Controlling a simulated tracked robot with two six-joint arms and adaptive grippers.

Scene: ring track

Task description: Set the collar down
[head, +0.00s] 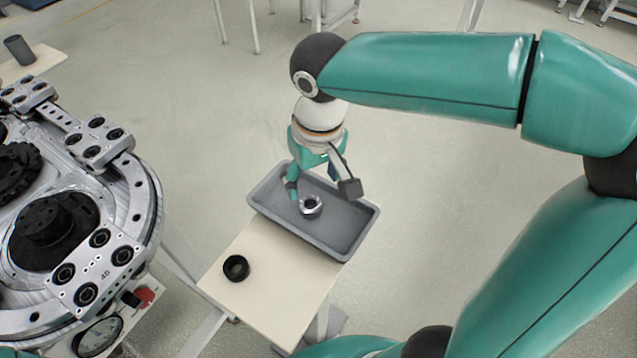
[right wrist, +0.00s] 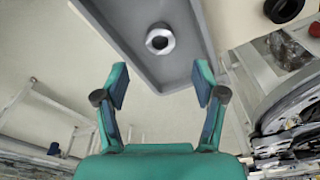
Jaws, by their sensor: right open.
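A silver metal collar (head: 311,206) with a dark bore lies in the grey tray (head: 262,203). It also shows in the right wrist view (right wrist: 160,39), resting on the tray floor beyond my fingertips. My right gripper (head: 321,187) is over the tray, with its fingers spread and nothing between them. In the right wrist view the open fingers (right wrist: 160,88) stand apart, with the collar ahead of the gap and not touched. My left gripper does not show.
The tray stands on a small cream table (head: 282,277). A black ring (head: 236,268) lies on the bare part of it. A round machine (head: 149,207) with metal blocks and a gauge stands at the left. A dark cylinder (head: 19,50) stands on another surface at the upper left.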

